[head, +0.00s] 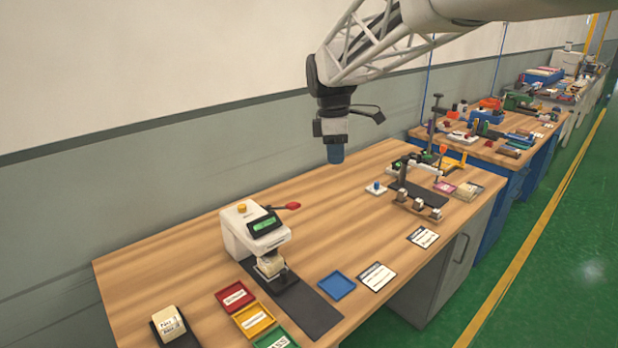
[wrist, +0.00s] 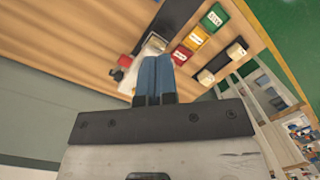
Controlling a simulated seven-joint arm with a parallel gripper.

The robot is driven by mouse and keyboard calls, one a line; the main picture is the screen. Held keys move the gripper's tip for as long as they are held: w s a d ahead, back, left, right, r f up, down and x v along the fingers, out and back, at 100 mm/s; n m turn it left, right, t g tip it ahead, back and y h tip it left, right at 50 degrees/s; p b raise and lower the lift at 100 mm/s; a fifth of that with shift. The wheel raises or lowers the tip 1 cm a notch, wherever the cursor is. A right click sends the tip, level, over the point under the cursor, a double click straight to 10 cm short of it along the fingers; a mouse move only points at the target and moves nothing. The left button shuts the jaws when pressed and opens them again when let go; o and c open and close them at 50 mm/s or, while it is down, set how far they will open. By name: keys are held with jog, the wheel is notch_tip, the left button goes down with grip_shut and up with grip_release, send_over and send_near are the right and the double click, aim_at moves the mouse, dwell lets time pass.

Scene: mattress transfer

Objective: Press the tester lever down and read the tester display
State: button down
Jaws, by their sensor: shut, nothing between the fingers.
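The tester (head: 240,236) is a white machine on the wooden bench in the head view. Its green display (head: 264,225) is lit, but the characters are too small to read. The tester lever (head: 288,207) sticks out to the right with a red knob, looking roughly level. A beige block (head: 270,264) sits under the tester's head on a dark base. My gripper (head: 335,155) hangs above the bench, right of and higher than the lever, apart from it. Its blue fingers are shut and empty; in the wrist view the fingers (wrist: 154,78) partly hide the tester.
Red (head: 234,297), yellow (head: 253,318) and green trays lie in front of the tester, with a blue tray (head: 336,285) to their right. Another beige block (head: 168,324) sits at the front left. A fixture (head: 415,200) stands farther right. The bench between tester and fixture is mostly clear.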

aim_at(293, 204)
jog(key=w+a+f+n, duration=0.2)
jog(key=w+a+n, duration=0.2)
jog(key=w+a, duration=0.2)
jog(key=w+a+f+n+g+h, duration=0.1)
jog(key=w+a+f+n, duration=0.2)
jog(key=w+a, duration=0.4)
jog(key=shift+w+a+f+n, duration=0.15)
jog(key=shift+w+a+n, duration=0.15)
jog(key=shift+a+n, duration=0.5)
jog(key=shift+f, duration=0.15)
jog(key=x, duration=1.3)
jog(key=shift+s+d+f, duration=0.2)
jog(key=shift+s+f, duration=0.1)
jog(key=shift+f, duration=0.05)
